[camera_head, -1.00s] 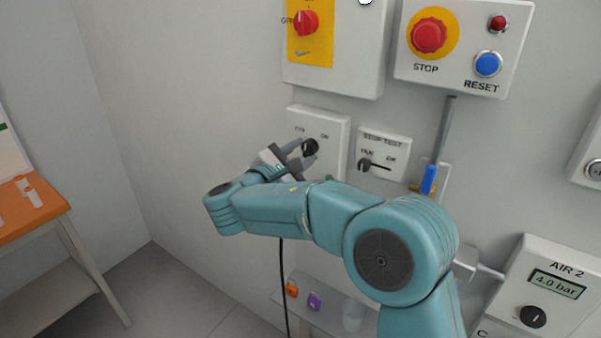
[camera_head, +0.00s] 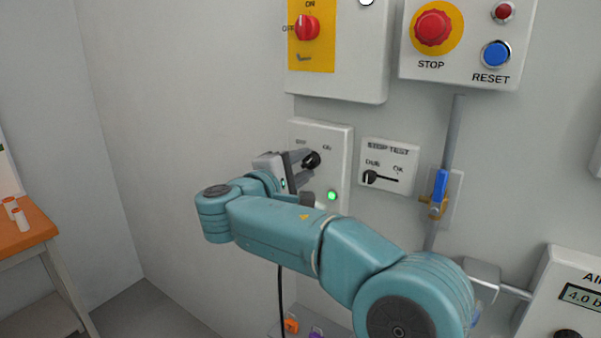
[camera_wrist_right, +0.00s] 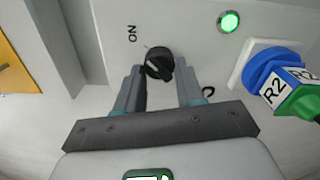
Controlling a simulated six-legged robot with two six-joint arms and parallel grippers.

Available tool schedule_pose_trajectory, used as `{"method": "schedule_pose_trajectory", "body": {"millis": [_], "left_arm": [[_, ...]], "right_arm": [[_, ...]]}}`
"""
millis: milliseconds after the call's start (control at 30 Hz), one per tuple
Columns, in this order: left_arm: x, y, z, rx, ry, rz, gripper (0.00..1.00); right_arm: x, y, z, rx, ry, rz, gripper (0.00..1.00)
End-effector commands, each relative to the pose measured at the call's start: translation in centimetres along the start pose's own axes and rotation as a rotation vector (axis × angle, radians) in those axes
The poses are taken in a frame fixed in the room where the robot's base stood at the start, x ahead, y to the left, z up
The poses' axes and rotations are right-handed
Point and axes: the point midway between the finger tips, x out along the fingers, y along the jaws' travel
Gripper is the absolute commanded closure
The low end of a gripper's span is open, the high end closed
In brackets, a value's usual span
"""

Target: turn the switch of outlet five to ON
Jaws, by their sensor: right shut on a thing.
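A white switch box (camera_head: 340,158) with OFF and ON labels and a black rotary knob (camera_head: 312,160) is on the wall. In the right wrist view the black knob (camera_wrist_right: 159,62) sits between the fingertips of my right gripper (camera_wrist_right: 160,70), which is shut on it. Its pale mark points up and left towards the ON label (camera_wrist_right: 132,33). A green lamp (camera_head: 332,195) is lit on the box; it also shows in the right wrist view (camera_wrist_right: 229,21). My right gripper (camera_head: 308,168) partly covers the knob in the head view. The outlet's number is not readable. My left gripper is out of view.
A STOP TEST box (camera_head: 388,165) and a blue-handled valve (camera_head: 440,188) are close on the right. A STOP and RESET box (camera_head: 465,45) is above. In the right wrist view a blue and green plug (camera_wrist_right: 270,72) marked R2 is beside the switch.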

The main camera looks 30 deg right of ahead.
Motion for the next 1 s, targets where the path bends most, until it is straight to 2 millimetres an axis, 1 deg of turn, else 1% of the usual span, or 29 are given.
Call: {"method": "schedule_pose_trajectory", "body": {"millis": [33, 500, 533, 600, 867, 933, 1000], "left_arm": [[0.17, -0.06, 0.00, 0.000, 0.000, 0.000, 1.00], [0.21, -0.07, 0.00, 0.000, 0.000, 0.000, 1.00], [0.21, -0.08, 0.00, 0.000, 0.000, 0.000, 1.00], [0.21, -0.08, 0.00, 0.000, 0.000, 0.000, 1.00], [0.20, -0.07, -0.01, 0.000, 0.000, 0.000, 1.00], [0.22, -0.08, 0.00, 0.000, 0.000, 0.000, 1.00], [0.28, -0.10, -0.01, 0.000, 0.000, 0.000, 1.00]], "right_arm": [[-0.06, -0.22, -0.04, 0.005, -0.001, -0.004, 0.93], [-0.06, -0.19, -0.03, 0.016, -0.001, -0.005, 0.93], [-0.05, -0.19, -0.03, 0.016, -0.001, -0.005, 0.56], [-0.05, -0.17, -0.03, 0.016, -0.001, -0.004, 0.37], [-0.04, -0.09, -0.02, 0.016, -0.001, -0.002, 0.37], [-0.29, -0.07, -0.04, 0.016, 0.000, -0.002, 0.37], [-0.98, -0.06, -0.09, 0.017, 0.002, -0.001, 0.37]]}}
